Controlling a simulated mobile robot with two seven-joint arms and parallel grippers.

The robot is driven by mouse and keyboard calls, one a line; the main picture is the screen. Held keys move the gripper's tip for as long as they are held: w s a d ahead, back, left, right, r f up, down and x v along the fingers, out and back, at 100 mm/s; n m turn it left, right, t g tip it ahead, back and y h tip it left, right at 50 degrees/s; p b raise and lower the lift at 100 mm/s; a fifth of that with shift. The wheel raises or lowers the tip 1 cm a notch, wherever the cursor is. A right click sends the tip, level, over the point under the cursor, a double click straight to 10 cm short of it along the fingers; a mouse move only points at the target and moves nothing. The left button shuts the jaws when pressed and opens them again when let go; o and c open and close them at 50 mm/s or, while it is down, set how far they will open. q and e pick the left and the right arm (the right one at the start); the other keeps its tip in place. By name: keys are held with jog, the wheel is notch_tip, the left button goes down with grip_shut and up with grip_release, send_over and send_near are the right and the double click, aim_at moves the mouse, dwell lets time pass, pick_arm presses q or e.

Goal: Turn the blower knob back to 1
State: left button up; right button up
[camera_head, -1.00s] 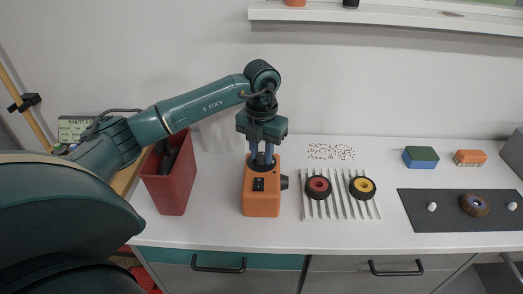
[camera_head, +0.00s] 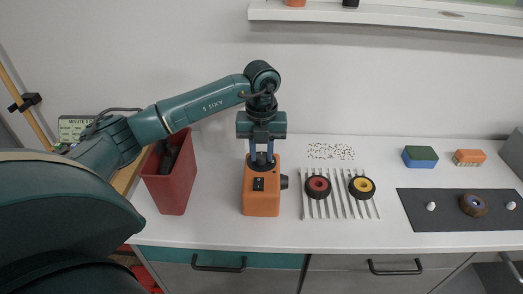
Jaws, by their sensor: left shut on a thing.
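The blower is an orange box (camera_head: 262,202) standing on the white bench, with a dark switch panel on its front and a dark nozzle or knob (camera_head: 283,182) on its right side. My left gripper (camera_head: 261,157) comes down from above, its fingers pointing down at the top of the orange box. The fingers are shut on the knob on the box's top, which is mostly hidden between them. Number marks are too small to read. My right gripper is out of view.
A red bin (camera_head: 172,178) stands left of the blower. A ribbed white rack (camera_head: 341,207) with a red-hubbed wheel (camera_head: 317,187) and a yellow-hubbed wheel (camera_head: 362,187) lies to the right. Farther right are a dark mat (camera_head: 450,222) and a blue-green block (camera_head: 420,157).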

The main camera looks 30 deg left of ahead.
aim_at(261, 156)
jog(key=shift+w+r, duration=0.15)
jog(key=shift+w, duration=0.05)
pick_arm(q)
jog(key=o, duration=1)
jog(key=shift+r, duration=0.5)
notch_tip(261, 156, up, 12)
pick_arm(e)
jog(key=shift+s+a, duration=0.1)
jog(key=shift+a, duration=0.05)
pick_arm(q)
jog(key=shift+r, duration=0.1)
jog(key=shift+s, duration=0.1)
